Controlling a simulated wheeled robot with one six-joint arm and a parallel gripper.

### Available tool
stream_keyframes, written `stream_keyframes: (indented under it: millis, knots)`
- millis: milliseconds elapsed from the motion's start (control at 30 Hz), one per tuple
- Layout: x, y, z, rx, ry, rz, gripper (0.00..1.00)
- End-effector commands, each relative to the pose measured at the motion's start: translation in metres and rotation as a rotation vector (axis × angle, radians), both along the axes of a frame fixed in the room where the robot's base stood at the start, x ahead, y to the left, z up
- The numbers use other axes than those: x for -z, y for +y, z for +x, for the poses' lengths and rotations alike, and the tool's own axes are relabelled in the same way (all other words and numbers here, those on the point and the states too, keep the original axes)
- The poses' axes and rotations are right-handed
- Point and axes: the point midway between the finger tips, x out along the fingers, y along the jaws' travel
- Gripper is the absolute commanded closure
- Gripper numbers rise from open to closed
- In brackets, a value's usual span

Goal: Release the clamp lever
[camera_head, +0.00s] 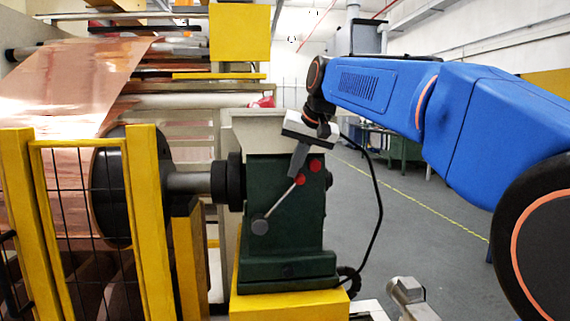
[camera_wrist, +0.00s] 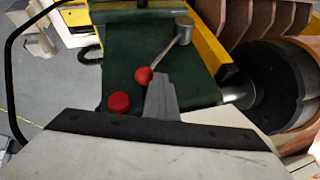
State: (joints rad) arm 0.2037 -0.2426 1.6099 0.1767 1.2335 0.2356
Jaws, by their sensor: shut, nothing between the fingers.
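The clamp lever (camera_head: 280,205) is a thin metal rod on the face of the dark green machine housing (camera_head: 285,240). It slants from a grey hub (camera_head: 259,226) at lower left up to a red ball knob (camera_head: 300,179). In the wrist view the lever (camera_wrist: 166,47) runs from the hub down to the red ball (camera_wrist: 143,75). My gripper (camera_head: 294,174) points down beside the knob. Its closed grey fingers (camera_wrist: 159,78) are just right of the ball in the wrist view, very near it. I cannot tell whether they touch. They hold nothing.
A red button (camera_head: 314,165) sits close to the knob; it also shows in the wrist view (camera_wrist: 119,102). A copper foil roll (camera_head: 75,85) and yellow guard frame (camera_head: 150,220) stand at left. Open floor (camera_head: 440,235) lies to the right.

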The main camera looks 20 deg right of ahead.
Motion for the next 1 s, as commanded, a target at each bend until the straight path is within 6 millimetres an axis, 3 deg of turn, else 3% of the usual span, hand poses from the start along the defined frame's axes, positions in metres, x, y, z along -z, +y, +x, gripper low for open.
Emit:
stream_keyframes:
  millis: [500, 1000]
  knots:
    - [0.033, -0.042, -0.013, 0.007, -0.082, 0.257, 1.0]
    - [0.07, -0.067, -0.021, 0.001, -0.148, 0.46, 1.0]
